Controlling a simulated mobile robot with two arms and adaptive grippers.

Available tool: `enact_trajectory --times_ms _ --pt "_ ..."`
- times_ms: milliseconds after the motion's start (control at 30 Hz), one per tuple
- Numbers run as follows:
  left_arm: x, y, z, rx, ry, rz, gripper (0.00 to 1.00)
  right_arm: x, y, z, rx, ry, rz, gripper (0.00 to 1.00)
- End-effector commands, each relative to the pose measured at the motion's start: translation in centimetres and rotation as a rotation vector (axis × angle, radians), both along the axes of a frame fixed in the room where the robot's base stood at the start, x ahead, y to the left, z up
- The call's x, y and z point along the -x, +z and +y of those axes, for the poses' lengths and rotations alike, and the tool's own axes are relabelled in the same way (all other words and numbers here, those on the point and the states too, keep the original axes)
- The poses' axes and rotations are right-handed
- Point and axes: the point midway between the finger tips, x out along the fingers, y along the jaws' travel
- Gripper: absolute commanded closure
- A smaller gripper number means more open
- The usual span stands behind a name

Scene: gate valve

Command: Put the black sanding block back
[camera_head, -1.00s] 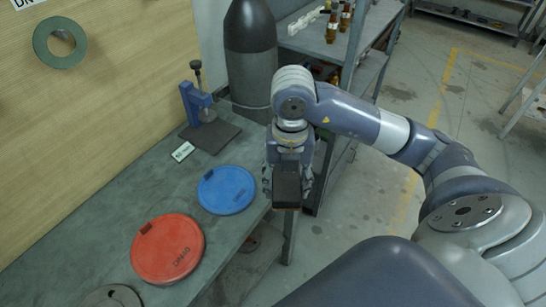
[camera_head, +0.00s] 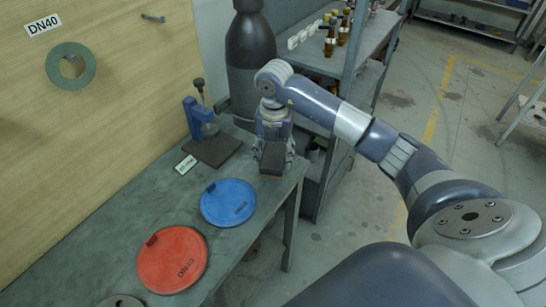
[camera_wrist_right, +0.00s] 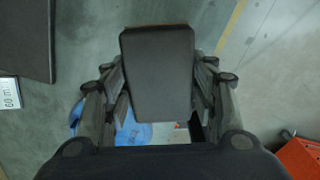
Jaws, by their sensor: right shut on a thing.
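The black sanding block (camera_head: 272,161) is held in my right gripper (camera_head: 272,156), above the workbench's right edge near its far end. In the right wrist view the block (camera_wrist_right: 158,72) sits between the two fingers of the gripper (camera_wrist_right: 160,95), which are shut on its sides. A small white label (camera_head: 185,164) lies in front of the mat. My left gripper is not in view.
A blue disc (camera_head: 228,203) and a red disc (camera_head: 172,259) lie on the green workbench (camera_head: 108,228). A dark cylinder (camera_head: 250,60) and a grey shelf with bottles (camera_head: 345,60) stand behind the bench. Bench between mat and gripper looks clear.

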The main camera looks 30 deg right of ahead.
Motion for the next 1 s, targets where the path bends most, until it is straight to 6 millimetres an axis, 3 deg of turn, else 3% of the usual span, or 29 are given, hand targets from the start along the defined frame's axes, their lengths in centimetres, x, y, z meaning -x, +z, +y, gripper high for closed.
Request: enact_trajectory --times_ms 233,467,867,900,967,1000 --pt "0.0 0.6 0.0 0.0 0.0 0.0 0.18 -1.2 -0.4 -0.5 0.0 0.001 0.001 0.69" --pt "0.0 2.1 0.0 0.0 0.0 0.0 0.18 -1.1 -3.1 -0.4 -0.001 0.001 0.005 0.69" --pt "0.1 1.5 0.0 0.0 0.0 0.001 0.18 -1.2 -4.1 -0.5 0.001 0.001 -0.001 0.69" --pt "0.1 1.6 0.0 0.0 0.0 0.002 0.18 -1.2 -4.0 -0.5 0.0 0.001 0.0 0.4" --pt "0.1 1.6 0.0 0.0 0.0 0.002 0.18 -1.2 -4.0 -0.5 0.001 0.001 0.001 0.27" --pt "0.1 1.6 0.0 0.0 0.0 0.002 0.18 -1.2 -4.0 -0.5 0.001 0.001 0.001 0.27"
